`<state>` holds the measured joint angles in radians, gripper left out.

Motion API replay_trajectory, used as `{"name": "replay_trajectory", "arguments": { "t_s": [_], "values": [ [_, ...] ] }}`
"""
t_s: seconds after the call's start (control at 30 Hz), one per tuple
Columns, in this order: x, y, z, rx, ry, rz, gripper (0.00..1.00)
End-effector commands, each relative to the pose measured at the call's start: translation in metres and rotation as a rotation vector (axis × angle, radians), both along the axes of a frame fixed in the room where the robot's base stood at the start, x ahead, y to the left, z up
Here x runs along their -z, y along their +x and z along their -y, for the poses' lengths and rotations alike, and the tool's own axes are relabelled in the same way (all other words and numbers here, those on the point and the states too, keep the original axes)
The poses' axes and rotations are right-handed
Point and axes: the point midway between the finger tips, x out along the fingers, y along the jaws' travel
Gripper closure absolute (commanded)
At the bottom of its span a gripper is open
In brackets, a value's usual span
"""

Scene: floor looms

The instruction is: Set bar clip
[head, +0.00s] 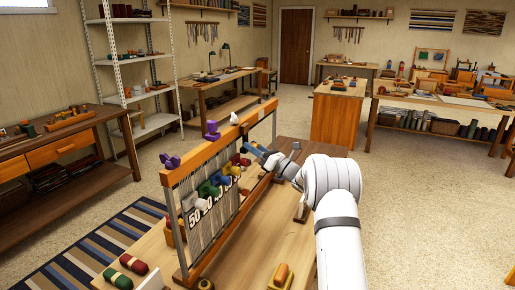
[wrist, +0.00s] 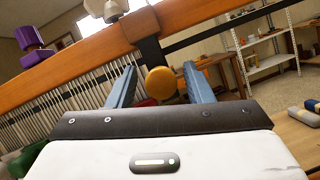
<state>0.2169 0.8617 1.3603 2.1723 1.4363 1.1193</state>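A wooden floor loom (head: 215,155) stands on a wood table, and its upper bar also crosses the wrist view (wrist: 75,70). Purple clips (head: 170,160) (head: 212,128) and a white clip (head: 234,118) sit on the top bar; a purple one (wrist: 32,45) and a white one (wrist: 110,10) show in the wrist view. Coloured clips (head: 208,189) in green, blue, red and yellow line a lower bar. My gripper (head: 258,150) is at the loom's right end. Its blue fingers are apart (wrist: 160,85), with a yellow round knob (wrist: 161,83) between them; contact cannot be told.
The loom's table (head: 240,255) holds red and green rolls (head: 133,264) at front left and an orange piece in a wooden holder (head: 281,275) at front. A striped rug (head: 95,255) lies left. Shelves (head: 150,92) and workbenches stand behind. Floor at right is clear.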

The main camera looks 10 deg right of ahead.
Motion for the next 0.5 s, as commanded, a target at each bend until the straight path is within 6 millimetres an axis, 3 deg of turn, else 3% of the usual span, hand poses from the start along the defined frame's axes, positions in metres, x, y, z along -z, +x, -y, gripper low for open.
{"name": "replay_trajectory", "arguments": {
  "t_s": [0.5],
  "values": [
    [0.0002,-0.0004,-0.0001,-0.001,-0.001,0.000,0.96]
  ]
}}
